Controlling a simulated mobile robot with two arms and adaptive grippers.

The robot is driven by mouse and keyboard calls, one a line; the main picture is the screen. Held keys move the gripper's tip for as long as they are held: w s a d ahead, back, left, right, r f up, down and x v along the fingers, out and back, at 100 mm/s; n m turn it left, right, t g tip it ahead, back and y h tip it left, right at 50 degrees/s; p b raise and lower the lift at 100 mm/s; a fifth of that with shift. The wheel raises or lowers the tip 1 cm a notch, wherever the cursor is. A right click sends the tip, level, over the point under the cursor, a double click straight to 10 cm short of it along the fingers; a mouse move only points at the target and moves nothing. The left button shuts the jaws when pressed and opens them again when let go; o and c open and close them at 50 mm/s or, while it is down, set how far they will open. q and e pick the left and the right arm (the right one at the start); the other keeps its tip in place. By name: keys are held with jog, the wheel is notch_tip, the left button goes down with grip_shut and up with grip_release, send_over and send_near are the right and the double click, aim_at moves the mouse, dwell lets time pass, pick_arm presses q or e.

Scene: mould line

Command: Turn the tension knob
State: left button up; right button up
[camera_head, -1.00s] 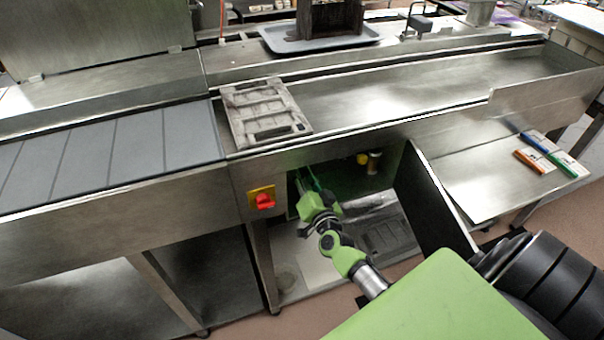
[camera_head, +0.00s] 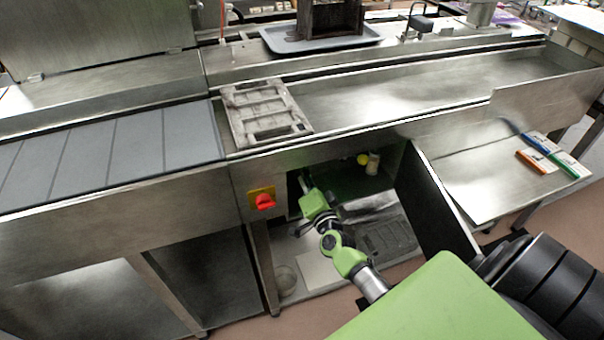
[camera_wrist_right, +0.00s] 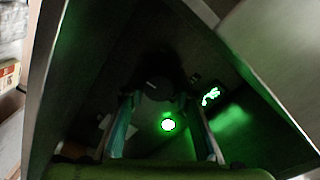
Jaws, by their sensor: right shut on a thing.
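The tension knob (camera_wrist_right: 158,88) shows as a dark round shape in the right wrist view, at the far end between the fingers. It is in deep shadow and its outline is hard to make out. My right gripper (camera_wrist_right: 157,100) is shut on it, with one teal-edged finger on each side. In the head view my right gripper (camera_head: 305,184) reaches into the dark opening under the line, and its fingertips and the knob are hidden there. My left gripper is not in view.
A glowing green light (camera_wrist_right: 168,124) and a small green display (camera_wrist_right: 211,96) are close to the gripper. A red switch (camera_head: 264,201) is left of the opening. A metal panel (camera_head: 437,200) bounds it on the right. A mould frame (camera_head: 266,111) lies above.

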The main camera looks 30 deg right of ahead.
jog(key=o, duration=1.1)
jog(key=shift+s, duration=0.1)
jog(key=v, duration=1.2)
